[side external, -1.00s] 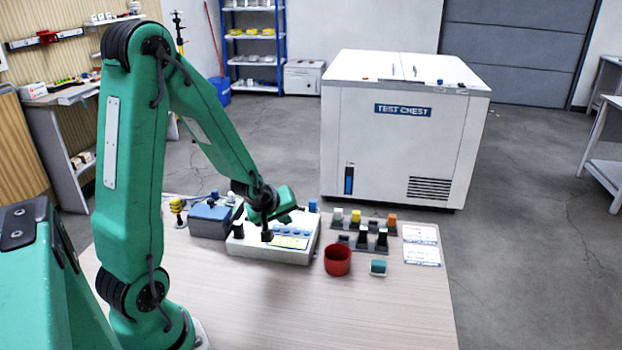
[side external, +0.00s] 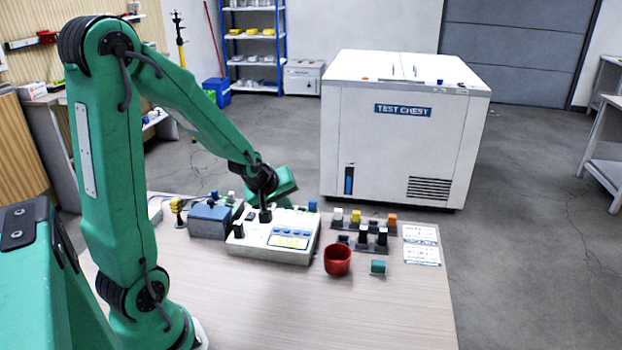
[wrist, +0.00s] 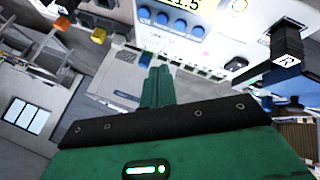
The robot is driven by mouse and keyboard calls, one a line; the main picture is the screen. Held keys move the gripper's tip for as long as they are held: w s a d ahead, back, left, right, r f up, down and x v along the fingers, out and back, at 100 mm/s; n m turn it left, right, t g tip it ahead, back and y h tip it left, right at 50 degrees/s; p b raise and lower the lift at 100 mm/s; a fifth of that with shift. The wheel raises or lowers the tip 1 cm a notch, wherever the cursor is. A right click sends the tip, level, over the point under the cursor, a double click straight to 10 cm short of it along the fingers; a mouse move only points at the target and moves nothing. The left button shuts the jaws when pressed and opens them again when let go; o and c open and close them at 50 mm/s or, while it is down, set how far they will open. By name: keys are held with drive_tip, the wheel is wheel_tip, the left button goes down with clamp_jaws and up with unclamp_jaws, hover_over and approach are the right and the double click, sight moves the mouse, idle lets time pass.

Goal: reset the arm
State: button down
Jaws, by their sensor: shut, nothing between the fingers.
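My green arm reaches from the left over the bench in the side external view. My gripper (side external: 266,212) hangs above the back part of a white instrument (side external: 262,249), which has a lit yellow display and a black knob. In the wrist view my green fingers (wrist: 157,85) are together with nothing between them. The instrument (wrist: 195,40) is at the top of that view, with blue buttons and a display partly cut off. A black block-shaped part marked R (wrist: 287,50) is at its right.
A red cup (side external: 337,262) and a small teal block (side external: 378,267) stand right of the instrument. Behind them are racks with several coloured and black pieces (side external: 372,238). A blue-grey box (side external: 209,221) is left of the instrument. The front of the table (side external: 300,310) is clear.

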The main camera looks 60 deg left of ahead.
drive_tip(key=shift+d+r, duration=0.1)
idle(0.5)
drive_tip(key=s+d+r+m+g+h, duration=0.1)
drive_tip(key=s+d+r+m+h, duration=0.2)
drive_tip(key=s+d+r+m, duration=1)
drive_tip(key=s+d+m, duration=0.1)
drive_tip(key=d, duration=0.2)
drive_tip(key=shift+d+r, duration=0.15)
drive_tip(key=shift+d, duration=0.25)
